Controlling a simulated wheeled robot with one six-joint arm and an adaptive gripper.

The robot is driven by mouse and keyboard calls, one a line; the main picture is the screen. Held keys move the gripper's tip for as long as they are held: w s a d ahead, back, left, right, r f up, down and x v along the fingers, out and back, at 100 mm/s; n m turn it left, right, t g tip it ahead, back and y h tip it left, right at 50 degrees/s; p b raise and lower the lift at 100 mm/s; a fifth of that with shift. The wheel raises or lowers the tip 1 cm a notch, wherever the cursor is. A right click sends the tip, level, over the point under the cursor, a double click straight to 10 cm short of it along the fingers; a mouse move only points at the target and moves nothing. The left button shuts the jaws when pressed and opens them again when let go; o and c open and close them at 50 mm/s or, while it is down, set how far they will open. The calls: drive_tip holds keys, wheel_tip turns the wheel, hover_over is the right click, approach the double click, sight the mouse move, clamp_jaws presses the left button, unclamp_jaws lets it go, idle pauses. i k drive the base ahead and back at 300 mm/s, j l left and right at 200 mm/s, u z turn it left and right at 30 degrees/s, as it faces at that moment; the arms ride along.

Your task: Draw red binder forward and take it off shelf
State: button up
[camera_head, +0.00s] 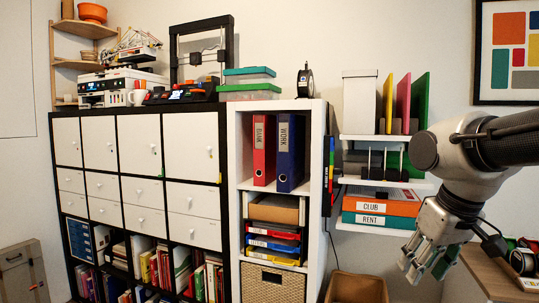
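The red binder (264,150), with a white spine label that seems to read BANK, stands upright in the top open compartment of the white shelf unit (240,160). A blue binder (290,150) labelled WORK stands upright to its right, with a narrow gap between them. My gripper (428,268) hangs at the lower right, pointing down, well to the right of the red binder and apart from it. Its fingers look spread, with nothing seen between them.
Wall shelves (375,228) with file boxes (378,207) lie between my gripper and the white unit. A wooden table (500,280) is at the right edge, close to my gripper. A brown bin (357,288) stands below.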

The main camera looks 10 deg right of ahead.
sight(264, 127)
drive_tip(key=i+j+z, duration=0.4)
drive_tip(key=i+j, duration=0.25)
drive_tip(key=i+j+z, duration=0.2)
drive_tip(key=j+z, duration=0.15)
drive_tip(key=j, duration=0.5)
drive_tip(key=j+z, duration=0.35)
drive_tip(key=j, duration=0.55)
drive_tip(key=j+z, duration=0.3)
drive_tip(key=j, duration=0.6)
drive_tip(key=k+j, duration=0.1)
drive_tip(key=j, duration=0.2)
drive_tip(key=j+z, duration=0.15)
drive_tip(key=j, duration=0.15)
drive_tip(key=k+j, duration=0.15)
drive_tip(key=j, duration=0.15)
